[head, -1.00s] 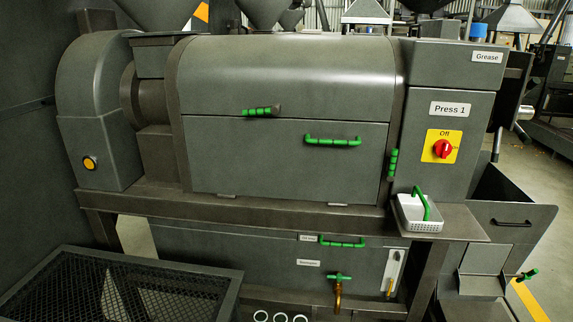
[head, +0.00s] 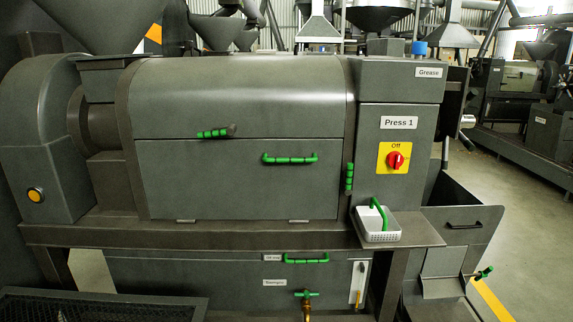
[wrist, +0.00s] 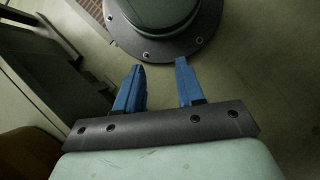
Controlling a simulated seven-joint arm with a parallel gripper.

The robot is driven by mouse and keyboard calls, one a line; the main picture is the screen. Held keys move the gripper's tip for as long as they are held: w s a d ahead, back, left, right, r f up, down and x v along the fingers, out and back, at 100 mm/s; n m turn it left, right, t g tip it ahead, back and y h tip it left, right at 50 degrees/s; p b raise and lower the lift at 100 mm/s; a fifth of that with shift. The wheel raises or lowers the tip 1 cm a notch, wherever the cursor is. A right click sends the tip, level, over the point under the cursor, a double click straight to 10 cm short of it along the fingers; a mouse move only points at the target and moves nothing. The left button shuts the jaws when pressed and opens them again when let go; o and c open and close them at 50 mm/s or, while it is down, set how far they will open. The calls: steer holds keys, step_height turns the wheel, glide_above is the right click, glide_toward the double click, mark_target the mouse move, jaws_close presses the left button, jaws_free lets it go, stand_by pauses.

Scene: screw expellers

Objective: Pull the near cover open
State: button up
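The near cover (head: 220,182) of Press 1 is a flat grey panel on the front of the press, below a rounded upper hood (head: 235,95). It looks closed, flush in its frame, with two small hinge-like tabs along its bottom edge. A green horizontal bar handle (head: 290,159) sits near its upper right. A second green handle (head: 216,133) is at the seam on the left, and a green upright handle (head: 348,178) is by the right edge. My gripper (wrist: 159,66) shows only in the wrist view. Its two blue fingers are apart with nothing between them, above bare floor.
A white basket (head: 378,227) with a green handle sits on the ledge right of the cover. A red switch (head: 395,160) marked Off is on the right cabinet. A lower panel has its own green handle (head: 306,259). A mesh-topped bin (head: 90,305) stands at front left.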

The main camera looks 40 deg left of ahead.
steer(key=w+a+r+n+t, duration=0.2)
steer(key=w+a+r, duration=0.3)
steer(key=w+a, duration=0.35)
steer(key=n+t+y, duration=1.2)
steer(key=n+t, duration=0.3)
steer(key=n, duration=0.8)
glide_toward(295, 161)
steer(key=x, duration=1)
steer(key=shift+w+a, duration=0.25)
steer(key=shift+a, duration=0.1)
